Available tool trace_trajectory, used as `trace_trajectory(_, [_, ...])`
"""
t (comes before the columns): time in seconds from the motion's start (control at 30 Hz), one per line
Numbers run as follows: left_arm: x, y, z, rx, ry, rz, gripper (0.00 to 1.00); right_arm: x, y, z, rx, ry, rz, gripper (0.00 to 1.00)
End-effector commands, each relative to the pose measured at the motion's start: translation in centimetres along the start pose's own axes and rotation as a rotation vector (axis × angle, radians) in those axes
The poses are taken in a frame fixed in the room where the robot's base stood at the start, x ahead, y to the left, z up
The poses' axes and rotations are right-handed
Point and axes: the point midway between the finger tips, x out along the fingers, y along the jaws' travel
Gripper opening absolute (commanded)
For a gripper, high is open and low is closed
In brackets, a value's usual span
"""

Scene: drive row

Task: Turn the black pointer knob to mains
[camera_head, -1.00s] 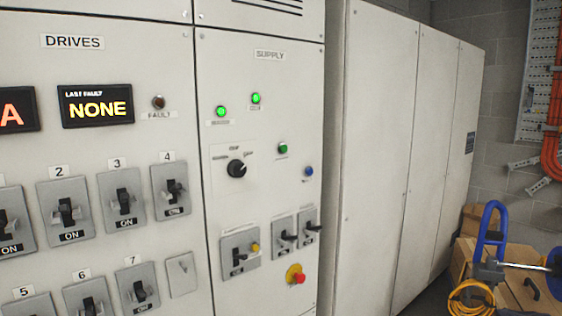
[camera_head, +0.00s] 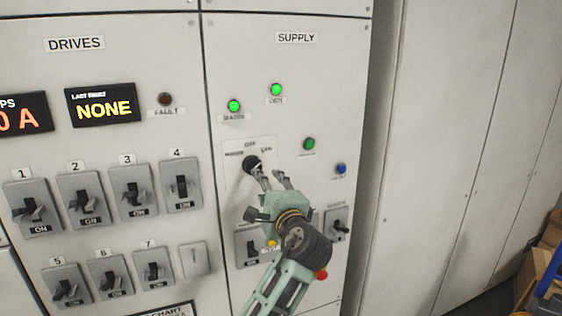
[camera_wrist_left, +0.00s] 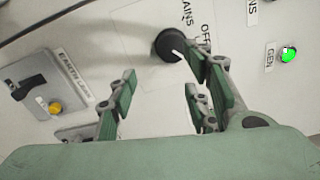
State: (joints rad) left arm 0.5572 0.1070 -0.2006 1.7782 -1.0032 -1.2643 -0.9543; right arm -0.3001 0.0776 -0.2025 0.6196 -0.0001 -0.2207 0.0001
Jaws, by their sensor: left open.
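The black pointer knob (camera_head: 251,163) sits on its pale label plate on the SUPPLY panel. It also shows in the left wrist view (camera_wrist_left: 168,46). Its white mark points up and right in the head view, towards the rightmost of its position labels. In the wrist view, the MAINS label (camera_wrist_left: 188,13) and the OFF label (camera_wrist_left: 207,30) show beside the knob. My left gripper (camera_head: 268,177) is open and empty, just below and right of the knob. Its fingers (camera_wrist_left: 162,95) are apart, one overlapping the knob's edge; contact cannot be told. My right gripper is out of view.
Green lamps (camera_head: 234,106) are above the knob; a blue button (camera_head: 341,168) is to the right. Switches with handles (camera_head: 337,226) and a red button (camera_head: 321,275) are low on the panel, partly behind my arm. Drive switches (camera_head: 134,190) stand on the left.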

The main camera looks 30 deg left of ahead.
Motion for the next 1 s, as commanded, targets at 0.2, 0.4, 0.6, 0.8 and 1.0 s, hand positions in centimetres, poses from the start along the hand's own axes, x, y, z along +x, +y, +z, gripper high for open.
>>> trace_trajectory(0.2, [1.4, -1.6, 1.0, 0.001, -0.024, -0.012, 0.45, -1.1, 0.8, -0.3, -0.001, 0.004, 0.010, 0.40])
trace_trajectory(0.4, [4.7, -1.7, 1.0, 0.000, -0.022, -0.011, 0.45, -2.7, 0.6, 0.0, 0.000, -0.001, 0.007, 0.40])
trace_trajectory(0.6, [7.0, -1.5, 0.9, -0.001, -0.020, -0.012, 0.45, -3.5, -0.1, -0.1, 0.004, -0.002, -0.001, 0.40])
trace_trajectory(0.8, [7.7, -1.2, 0.9, -0.004, -0.017, -0.012, 0.45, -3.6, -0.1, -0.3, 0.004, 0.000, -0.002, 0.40])
trace_trajectory(1.0, [7.7, -1.2, 0.9, -0.005, -0.017, -0.012, 0.42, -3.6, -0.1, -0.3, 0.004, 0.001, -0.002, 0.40])
